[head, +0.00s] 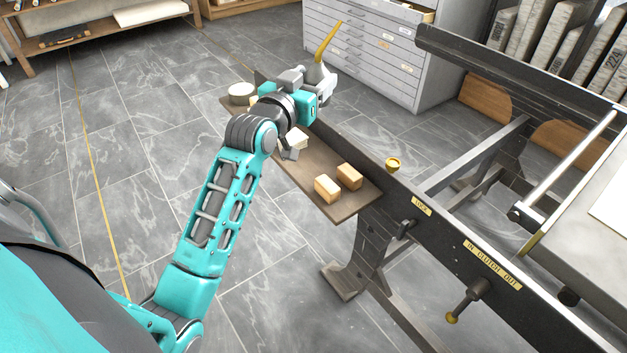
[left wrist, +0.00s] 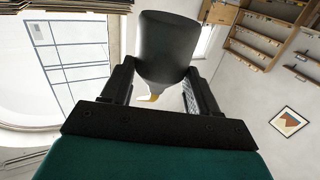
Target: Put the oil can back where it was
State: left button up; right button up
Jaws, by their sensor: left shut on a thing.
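My left gripper (head: 318,84) is shut on the oil can (head: 324,72), a grey can with a long curved brass-yellow spout that points up in the head view. In the left wrist view the can's dark body (left wrist: 168,48) sits between the two fingers, with a bit of the yellow spout showing below it. The can is near the far end of the narrow brown shelf (head: 335,208) on the press's side, and appears raised above it. The exact gap is hidden by my gripper and arm. My right gripper is not in view.
Two tan blocks (head: 327,188) (head: 349,176) lie at the shelf's near end. A pale item (head: 297,139) sits mid-shelf, partly behind my arm, and a round tin (head: 241,93) at the far end. A small brass cup (head: 393,164) is on the press rail. Grey drawers (head: 365,55) stand behind.

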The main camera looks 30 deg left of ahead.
pick_arm(q)
jog(key=shift+w+a, duration=0.4)
jog(key=shift+a, duration=0.2)
jog(key=shift+w+a+b, duration=0.1)
jog(key=shift+a+b, duration=0.1)
jog(key=shift+b, duration=0.2)
notch_tip(320, 180, down, 19)
jog(key=b, duration=0.7)
jog(key=shift+f+b, duration=0.2)
jog(key=shift+b, duration=0.1)
jog(key=shift+f, duration=0.1)
jog(key=o, duration=0.5)
jog(key=shift+f, duration=0.1)
jog(key=o, duration=0.4)
jog(key=shift+o, duration=0.2)
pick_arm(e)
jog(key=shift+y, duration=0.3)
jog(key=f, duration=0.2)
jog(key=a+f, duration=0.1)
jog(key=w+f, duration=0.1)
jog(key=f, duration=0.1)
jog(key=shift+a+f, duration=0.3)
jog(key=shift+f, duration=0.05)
